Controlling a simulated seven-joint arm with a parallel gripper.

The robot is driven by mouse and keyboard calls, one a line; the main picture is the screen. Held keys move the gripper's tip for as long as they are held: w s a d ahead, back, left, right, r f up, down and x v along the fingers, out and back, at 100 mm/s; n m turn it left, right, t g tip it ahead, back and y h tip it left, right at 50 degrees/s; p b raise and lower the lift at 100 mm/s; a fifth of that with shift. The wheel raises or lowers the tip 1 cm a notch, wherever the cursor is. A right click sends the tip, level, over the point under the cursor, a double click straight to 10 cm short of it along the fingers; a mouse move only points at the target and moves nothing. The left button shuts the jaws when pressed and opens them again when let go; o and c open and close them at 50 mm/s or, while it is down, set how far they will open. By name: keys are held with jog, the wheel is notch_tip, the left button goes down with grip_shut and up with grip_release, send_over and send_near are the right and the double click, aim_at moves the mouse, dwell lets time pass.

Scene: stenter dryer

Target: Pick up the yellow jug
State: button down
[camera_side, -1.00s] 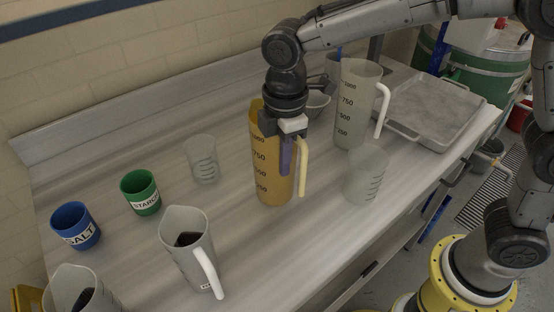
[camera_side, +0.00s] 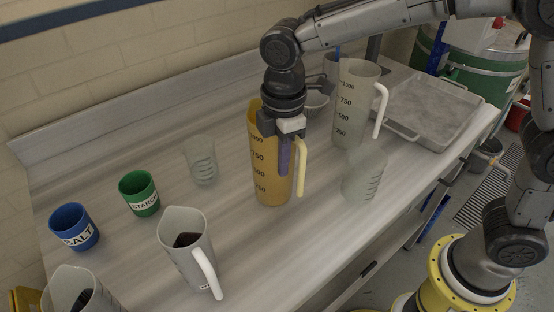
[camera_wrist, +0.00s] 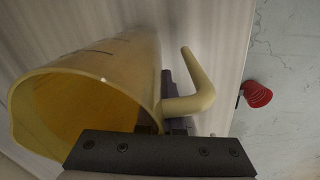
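The yellow jug (camera_side: 268,172) stands upright on the grey bench, with measuring marks on its side and a pale yellow handle (camera_side: 301,168) facing right. My gripper (camera_side: 286,158) points down over the jug's handle side. A purple finger shows between the jug's body and its handle; the other finger is not clearly visible. In the wrist view, the jug's open mouth (camera_wrist: 85,105) fills the left and its handle (camera_wrist: 200,88) is right of the middle. The gripper's dark body crosses the bottom and hides the fingertips, so I cannot tell whether they grip.
A tall clear jug (camera_side: 352,112) and a clear beaker (camera_side: 363,177) stand close on the right. Another beaker (camera_side: 202,160), a green cup (camera_side: 140,194), a blue cup (camera_side: 74,228) and a clear jug (camera_side: 188,248) stand left. A metal tray (camera_side: 437,112) lies far right.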

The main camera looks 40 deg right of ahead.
jog(key=shift+r, duration=0.2)
jog(key=shift+r, duration=0.65)
jog(key=s+d+r, duration=0.6)
jog(key=s+r, duration=0.5)
jog(key=s, duration=0.1)
jog(key=shift+d+r, duration=0.2)
jog(key=shift+d, duration=0.2)
jog(key=shift+s, duration=0.1)
